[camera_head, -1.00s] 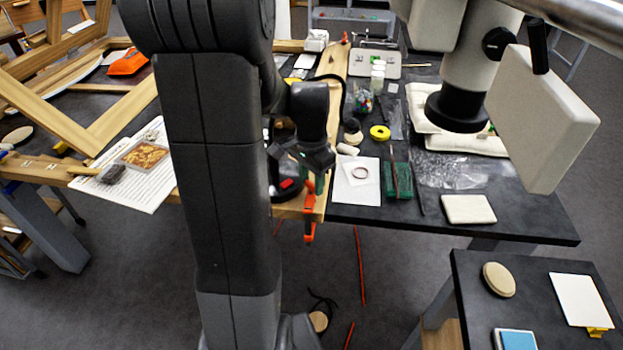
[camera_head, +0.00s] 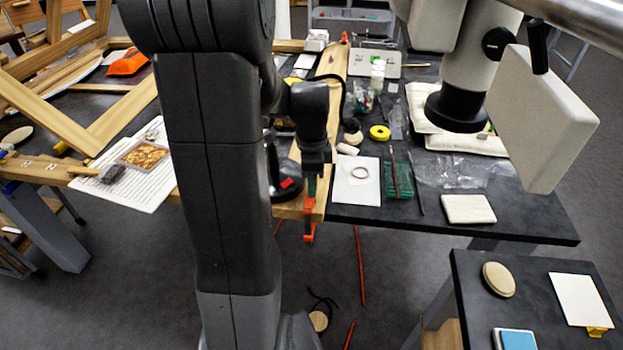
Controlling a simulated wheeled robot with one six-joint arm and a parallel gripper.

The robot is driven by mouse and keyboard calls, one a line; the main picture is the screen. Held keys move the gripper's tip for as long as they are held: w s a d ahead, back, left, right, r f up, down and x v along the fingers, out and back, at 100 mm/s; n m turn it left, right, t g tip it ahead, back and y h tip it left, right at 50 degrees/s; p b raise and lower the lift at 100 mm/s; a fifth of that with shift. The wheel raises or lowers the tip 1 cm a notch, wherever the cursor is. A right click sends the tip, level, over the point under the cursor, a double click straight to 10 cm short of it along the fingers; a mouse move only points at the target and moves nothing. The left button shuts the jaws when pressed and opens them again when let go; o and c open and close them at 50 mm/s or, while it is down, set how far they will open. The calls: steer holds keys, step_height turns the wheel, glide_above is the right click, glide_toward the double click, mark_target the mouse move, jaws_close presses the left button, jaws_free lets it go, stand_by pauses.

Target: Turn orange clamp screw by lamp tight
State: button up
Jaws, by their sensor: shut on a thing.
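The orange clamp (camera_head: 309,230) grips the front edge of the wooden board, low in the middle of the head view. A dark green part shows at its upper end. My gripper (camera_head: 313,176) points down over this upper end and is shut on it, at the clamp's screw. The fingertips are small here, and the exact contact is hard to see. The lamp's round black base (camera_head: 286,186) with a red patch stands just left of the gripper, partly hidden behind my arm.
A microscope (camera_head: 465,85) stands further right. A wooden frame (camera_head: 95,135) is at left.

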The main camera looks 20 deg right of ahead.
stand_by(0.4)
steer(key=o, duration=1)
steer(key=shift+r, duration=0.1)
step_height(320, 180, up, 14)
steer(key=shift+f, duration=0.3)
step_height(320, 180, down, 14)
steer(key=shift+r, duration=0.15)
stand_by(0.5)
